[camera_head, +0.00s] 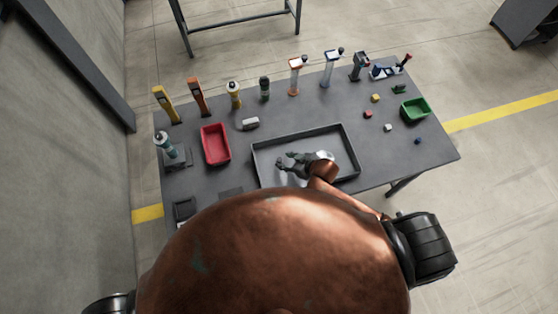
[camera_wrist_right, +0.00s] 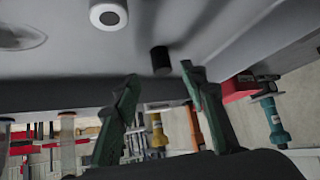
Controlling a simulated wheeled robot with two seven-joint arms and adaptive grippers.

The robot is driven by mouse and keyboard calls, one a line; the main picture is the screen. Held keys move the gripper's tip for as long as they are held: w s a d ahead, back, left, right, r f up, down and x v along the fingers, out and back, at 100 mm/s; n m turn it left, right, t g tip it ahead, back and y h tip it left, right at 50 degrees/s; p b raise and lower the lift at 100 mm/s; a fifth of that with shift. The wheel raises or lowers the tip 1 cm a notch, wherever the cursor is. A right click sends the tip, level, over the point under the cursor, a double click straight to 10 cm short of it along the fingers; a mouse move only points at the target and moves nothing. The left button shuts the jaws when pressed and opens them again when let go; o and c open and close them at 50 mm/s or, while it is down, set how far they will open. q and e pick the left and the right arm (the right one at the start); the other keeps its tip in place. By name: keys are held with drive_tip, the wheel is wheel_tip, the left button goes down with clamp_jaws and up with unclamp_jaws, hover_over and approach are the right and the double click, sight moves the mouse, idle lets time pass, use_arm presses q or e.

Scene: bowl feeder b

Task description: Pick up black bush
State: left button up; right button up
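The black bush (camera_wrist_right: 160,60) is a small dark cylinder on the grey tray floor in the right wrist view. It lies just beyond the gap between my right fingertips, nearer the right-hand one in that picture, and looks apart from both. My right gripper (camera_wrist_right: 159,76) is open, with its two dark green fingers spread and nothing between them. In the head view my right gripper (camera_head: 282,160) is low over the shallow grey tray (camera_head: 346,140); I cannot make out the bush there. My left gripper is not in view.
A white ring-shaped part (camera_wrist_right: 108,14) lies close by in the tray. The tray has raised walls. A red bin (camera_head: 215,145) stands to its left, a green bin (camera_head: 415,109) to its right. Several upright tools line the table's back edge, including a yellow one (camera_head: 234,94).

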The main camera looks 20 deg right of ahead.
sight(280, 160)
drive_tip(key=x, duration=0.4)
drive_tip(key=shift+w+a+f, duration=0.1)
drive_tip(key=shift+a+f, duration=0.1)
drive_tip(key=shift+a, duration=0.05)
drive_tip(key=shift+c, duration=0.5)
clamp_jaws()
